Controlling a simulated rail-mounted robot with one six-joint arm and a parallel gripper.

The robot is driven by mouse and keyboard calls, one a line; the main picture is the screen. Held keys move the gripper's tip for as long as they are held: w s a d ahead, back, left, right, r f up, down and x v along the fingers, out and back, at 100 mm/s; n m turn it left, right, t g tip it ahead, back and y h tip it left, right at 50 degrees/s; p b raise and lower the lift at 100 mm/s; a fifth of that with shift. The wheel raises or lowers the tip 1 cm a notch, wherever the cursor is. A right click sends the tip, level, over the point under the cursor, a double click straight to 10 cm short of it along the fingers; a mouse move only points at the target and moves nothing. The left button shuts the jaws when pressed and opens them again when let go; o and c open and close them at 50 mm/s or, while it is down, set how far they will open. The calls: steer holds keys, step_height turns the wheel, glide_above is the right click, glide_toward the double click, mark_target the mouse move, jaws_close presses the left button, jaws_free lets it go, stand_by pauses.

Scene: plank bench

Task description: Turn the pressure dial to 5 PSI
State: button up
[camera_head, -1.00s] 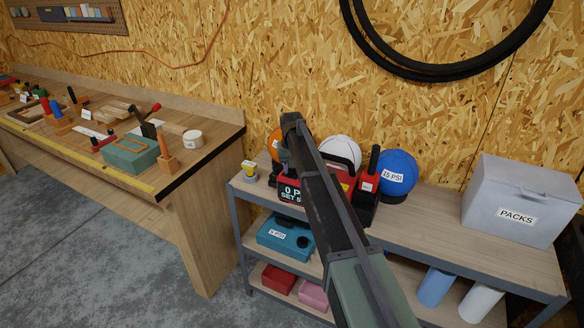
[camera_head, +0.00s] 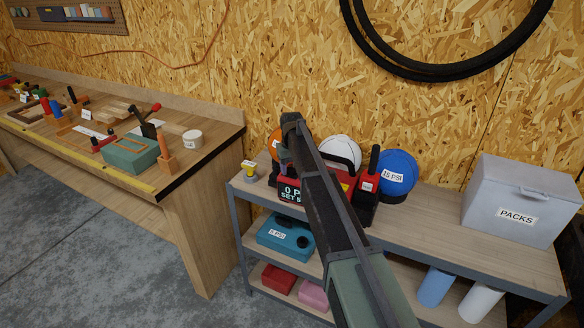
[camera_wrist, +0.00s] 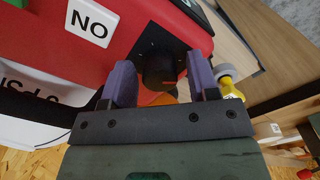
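The red pump unit (camera_head: 353,188) stands on the metal-framed shelf, partly hidden behind my arm. Its dark display (camera_head: 290,193) shows "0 P" and "SET 5", with the rest of the text covered. In the wrist view the red panel (camera_wrist: 120,60) fills the upper left, with a white "NO" label on it. The dark round dial (camera_wrist: 159,70) sits on this panel. My gripper (camera_wrist: 161,82) has its two purple fingers apart, one on each side of the dial, with narrow gaps visible. The fingertips and dial are hidden by my arm in the head view.
A blue "15 PSI" ball (camera_head: 397,178), a white ball (camera_head: 340,152) and an orange ball (camera_head: 274,143) sit around the pump. A small yellow-topped item (camera_head: 249,171) stands at the shelf's left end. A grey "PACKS" box (camera_head: 520,203) is at the right, with bare shelf between.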

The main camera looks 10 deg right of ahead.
steer(key=shift+o, duration=0.2)
step_height(320, 180, up, 11)
steer(key=p, duration=1)
steer(key=shift+p, duration=0.4)
steer(key=shift+f, duration=0.15)
steer(key=s+f+m+b, duration=0.1)
steer(key=s+f+b, duration=0.1)
steer(key=s, duration=1.7)
steer(key=s+f+b, duration=0.3)
steer(key=s, duration=1.6)
steer(key=shift+s+f+m, duration=0.15)
steer(key=shift+s+m, duration=0.15)
steer(key=shift+m, duration=0.1)
